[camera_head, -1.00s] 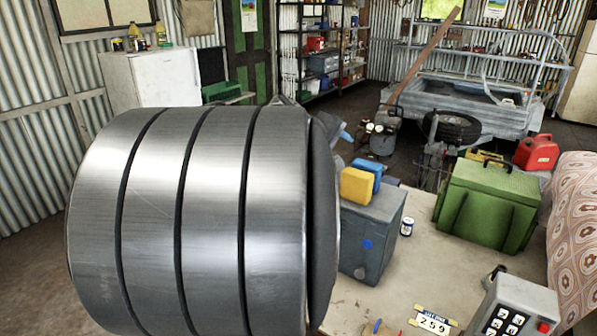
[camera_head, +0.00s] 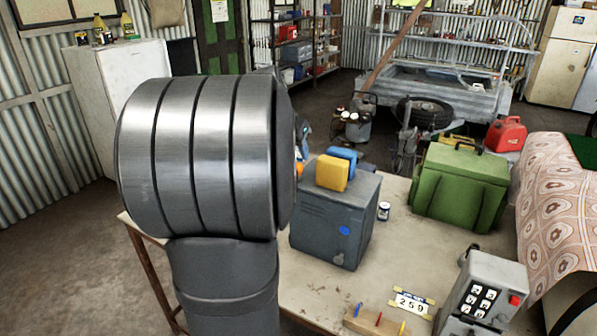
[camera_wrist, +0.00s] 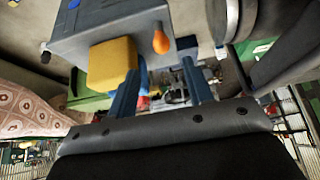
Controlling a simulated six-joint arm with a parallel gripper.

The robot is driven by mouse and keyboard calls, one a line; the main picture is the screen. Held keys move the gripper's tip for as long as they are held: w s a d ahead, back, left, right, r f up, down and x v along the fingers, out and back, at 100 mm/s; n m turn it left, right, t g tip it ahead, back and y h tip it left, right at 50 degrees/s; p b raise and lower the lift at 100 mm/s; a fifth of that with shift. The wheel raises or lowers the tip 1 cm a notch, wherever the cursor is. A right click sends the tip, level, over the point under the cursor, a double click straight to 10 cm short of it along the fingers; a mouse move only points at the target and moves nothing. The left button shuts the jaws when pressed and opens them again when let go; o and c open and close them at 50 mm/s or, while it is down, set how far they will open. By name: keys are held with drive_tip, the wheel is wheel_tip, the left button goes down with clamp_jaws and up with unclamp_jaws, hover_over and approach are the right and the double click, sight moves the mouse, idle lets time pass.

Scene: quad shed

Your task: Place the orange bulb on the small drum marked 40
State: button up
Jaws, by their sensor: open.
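The orange bulb (camera_wrist: 160,40) shows in the wrist view at the edge of a grey metal box's top, beside a yellow block. In the head view only a small orange part of it (camera_head: 299,169) shows, beside my arm. My gripper (camera_wrist: 163,66) is open, its two blue fingers apart with nothing between them. The bulb appears just beyond the fingertips, roughly in line with the gap. In the head view my arm hides most of the gripper. I cannot make out a drum marked 40 in either view.
A small jar (camera_head: 383,211), green chest (camera_head: 460,188), number plate (camera_head: 411,302) and grey keypad box (camera_head: 482,295) stand on the bench (camera_head: 400,250). Bare bench lies between them.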

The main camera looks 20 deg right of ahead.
sight(298, 164)
drive_tip(key=x, duration=0.9)
drive_tip(key=shift+w+a+f, duration=0.1)
drive_tip(key=shift+w+f, duration=0.05)
drive_tip(key=shift+f, duration=0.2)
drive_tip(key=c, duration=0.8)
